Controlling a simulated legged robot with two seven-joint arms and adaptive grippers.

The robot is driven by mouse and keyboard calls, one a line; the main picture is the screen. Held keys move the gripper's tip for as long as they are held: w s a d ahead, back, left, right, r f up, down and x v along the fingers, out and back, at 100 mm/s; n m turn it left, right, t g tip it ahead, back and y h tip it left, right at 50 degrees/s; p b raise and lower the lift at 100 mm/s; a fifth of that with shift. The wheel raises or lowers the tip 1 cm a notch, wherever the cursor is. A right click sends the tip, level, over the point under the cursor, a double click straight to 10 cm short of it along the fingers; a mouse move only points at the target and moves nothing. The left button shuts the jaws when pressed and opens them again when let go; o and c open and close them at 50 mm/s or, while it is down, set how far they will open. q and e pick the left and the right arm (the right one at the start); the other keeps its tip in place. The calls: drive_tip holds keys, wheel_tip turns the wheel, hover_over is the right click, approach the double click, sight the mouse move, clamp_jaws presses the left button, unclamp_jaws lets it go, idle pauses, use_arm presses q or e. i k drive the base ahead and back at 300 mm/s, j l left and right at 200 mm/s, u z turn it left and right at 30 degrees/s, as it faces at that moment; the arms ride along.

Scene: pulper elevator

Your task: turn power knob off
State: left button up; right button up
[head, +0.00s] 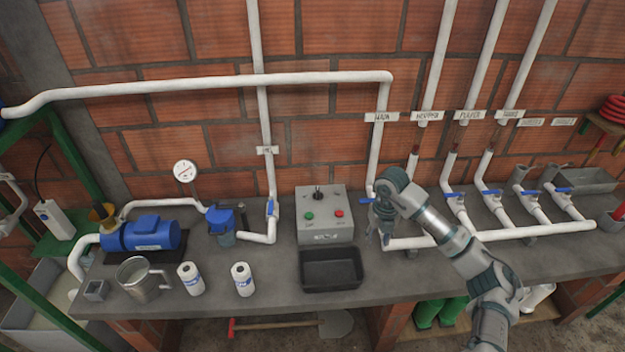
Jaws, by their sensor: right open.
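The grey control box (325,222) stands on the bench in the middle of the head view. A dark power knob (318,192) is on its upper face, above a green button (309,216) and a red button (339,213). Which way the knob points is too small to tell. My right gripper (386,238) is to the right of the box, apart from the knob. It points down over the bench, close to the white pipes, open with nothing seen in it. My left gripper is out of view.
A black tray (331,284) sits in front of the box. White pipes with blue valves (455,196) run along the right. A blue pump (143,235), a metal mug (143,284) and two white bottles (241,279) stand at left. The space above the box is clear.

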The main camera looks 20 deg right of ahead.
sight(318, 195)
drive_tip(key=i, duration=1.35)
